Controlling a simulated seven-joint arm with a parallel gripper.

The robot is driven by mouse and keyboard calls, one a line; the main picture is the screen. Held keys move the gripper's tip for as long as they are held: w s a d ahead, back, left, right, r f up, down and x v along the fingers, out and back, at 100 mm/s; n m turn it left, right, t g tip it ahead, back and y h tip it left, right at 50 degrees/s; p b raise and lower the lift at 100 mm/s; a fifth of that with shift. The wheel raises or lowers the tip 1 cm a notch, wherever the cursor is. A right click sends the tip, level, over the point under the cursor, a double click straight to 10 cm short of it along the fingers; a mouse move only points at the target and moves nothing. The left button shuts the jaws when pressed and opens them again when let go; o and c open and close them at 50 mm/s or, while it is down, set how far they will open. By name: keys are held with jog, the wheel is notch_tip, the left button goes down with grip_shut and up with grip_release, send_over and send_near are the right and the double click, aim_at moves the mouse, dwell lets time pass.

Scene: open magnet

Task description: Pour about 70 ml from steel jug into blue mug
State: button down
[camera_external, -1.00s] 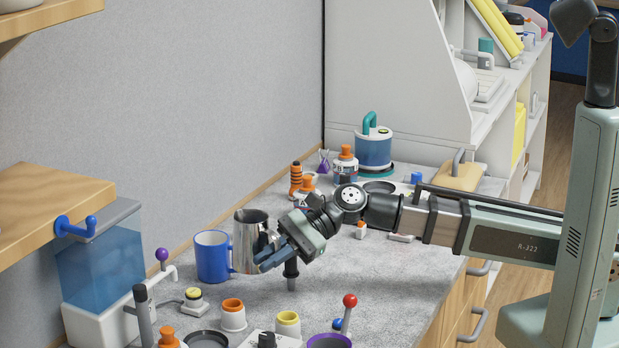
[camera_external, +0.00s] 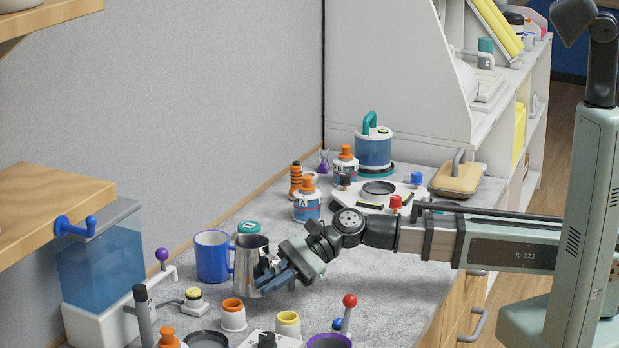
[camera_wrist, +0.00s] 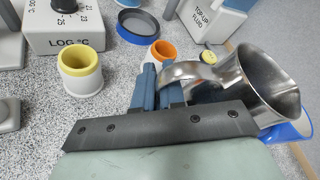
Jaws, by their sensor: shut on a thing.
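The steel jug (camera_external: 250,262) stands roughly upright in front of and to the right of the blue mug (camera_external: 212,257). My gripper (camera_external: 274,280) is shut on the jug's handle, on the jug's right side. In the wrist view my gripper's fingers (camera_wrist: 160,88) close on the handle of the jug (camera_wrist: 268,85), whose mouth opens to the right. Part of the blue mug (camera_wrist: 290,131) shows beyond the jug there. I cannot tell whether the jug's base touches the counter. The liquid levels in the jug and mug are hidden.
An orange-rimmed cup (camera_external: 233,315) and a yellow-rimmed cup (camera_external: 287,323) stand in front of the jug. A teal-capped container (camera_external: 248,228) is close behind it, and bottle A (camera_external: 307,203) is farther back. A red-knobbed lever (camera_external: 349,302) stands front right. The counter right of the jug is fairly clear.

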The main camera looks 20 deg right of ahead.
aim_at(260, 249)
jog(key=w+r+m, duration=0.1)
jog(key=w+a+r+m+g+h, duration=0.1)
jog(key=r, duration=0.1)
jog(key=w+r+m+g, duration=0.1)
jog(key=r+m, duration=0.1)
jog(key=shift+w+a+r, duration=0.15)
jog(key=shift+w+a, duration=0.05)
jog(key=shift+a, duration=0.1)
jog(key=w+a+r+m+g, duration=0.1)
jog(key=w+r+m+g, duration=0.2)
jog(key=r+m, duration=0.1)
jog(key=shift+w+a+r+m+h, duration=0.25)
jog(key=shift+w+r+m+h, duration=0.15)
jog(key=shift+r, duration=0.5)
jog(key=shift+w+a+r+m+g, duration=0.25)
jog(key=shift+w+r+m+g, duration=0.25)
jog(key=shift+w+r+m, duration=0.15)
dwell(0.7)
jog(key=shift+w+a+r+m, duration=0.25)
jog(key=shift+w, duration=0.2)
jog(key=shift+w+a+r, duration=0.1)
jog(key=shift+w, duration=0.15)
